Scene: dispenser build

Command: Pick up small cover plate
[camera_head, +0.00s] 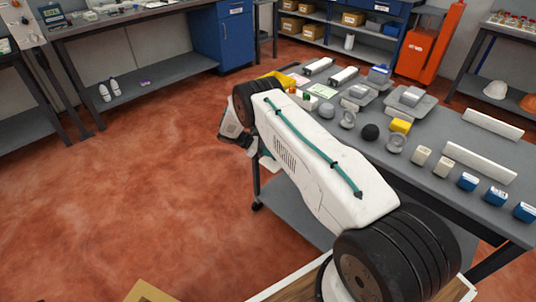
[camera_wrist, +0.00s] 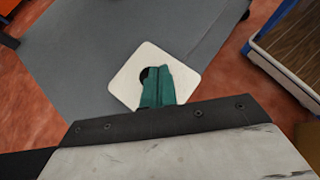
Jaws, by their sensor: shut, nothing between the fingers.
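A white square plate with rounded corners (camera_wrist: 187,80), which looks like the small cover plate, shows in the wrist view just beyond my fingertips. A dark round spot shows on it beside the fingers. My gripper (camera_wrist: 163,70) has teal fingers, shut and empty, and they cover the plate's middle and lower part. I cannot tell whether the fingertips touch it. Behind the plate is a flat grey surface (camera_wrist: 75,55). In the head view my arm hides most of the area around the gripper, and I cannot make out the plate there.
A blue cabinet (camera_head: 235,38) and orange stand (camera_head: 425,50) are farther back. Open red floor (camera_head: 130,185) lies to the left.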

